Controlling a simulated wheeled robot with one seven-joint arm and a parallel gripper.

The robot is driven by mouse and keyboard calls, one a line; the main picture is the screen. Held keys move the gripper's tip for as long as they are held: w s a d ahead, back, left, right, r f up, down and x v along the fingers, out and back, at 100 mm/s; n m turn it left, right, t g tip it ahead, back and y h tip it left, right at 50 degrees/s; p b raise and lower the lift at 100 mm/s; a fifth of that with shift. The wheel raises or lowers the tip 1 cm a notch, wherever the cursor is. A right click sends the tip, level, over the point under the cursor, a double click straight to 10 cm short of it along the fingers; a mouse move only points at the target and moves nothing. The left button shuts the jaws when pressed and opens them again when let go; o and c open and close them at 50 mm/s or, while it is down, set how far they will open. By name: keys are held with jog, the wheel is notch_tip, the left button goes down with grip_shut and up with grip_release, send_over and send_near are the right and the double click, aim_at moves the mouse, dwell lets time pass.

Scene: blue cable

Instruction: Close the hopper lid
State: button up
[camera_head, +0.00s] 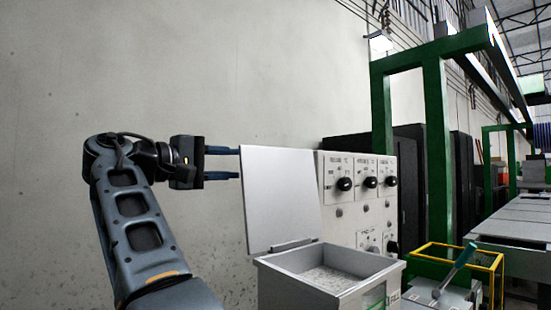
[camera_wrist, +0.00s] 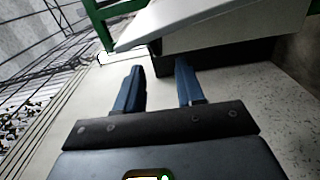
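The hopper lid (camera_head: 281,198) is a flat grey panel. It stands raised and tilted slightly back from the hinge at the rear of the hopper (camera_head: 325,278), whose open top shows a pale interior. My gripper (camera_head: 237,163) is to the left of the lid, with its two blue fingers spread apart and pointing right. The fingertips are close to the lid's left edge; I cannot tell whether they touch it. In the wrist view my gripper (camera_wrist: 158,68) is open with nothing between the fingers. A pale panel lies beyond the fingers there; I cannot tell whether it is the lid.
A control panel (camera_head: 337,205) with black knobs stands behind and right of the lid. A green frame (camera_head: 437,140) rises further right. A yellow-framed bin (camera_head: 430,262) with a teal-handled lever (camera_head: 458,264) is right of the hopper. The wall (camera_head: 120,60) is at the left.

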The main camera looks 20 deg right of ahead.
aim_at(261, 165)
jog(key=p+x, duration=0.1)
jog(key=x, duration=0.7)
jog(key=shift+s+d+r+p, duration=0.1)
jog(key=shift+d+p, duration=0.2)
jog(key=shift+d, duration=0.05)
jog(key=c, duration=0.7)
grip_shut()
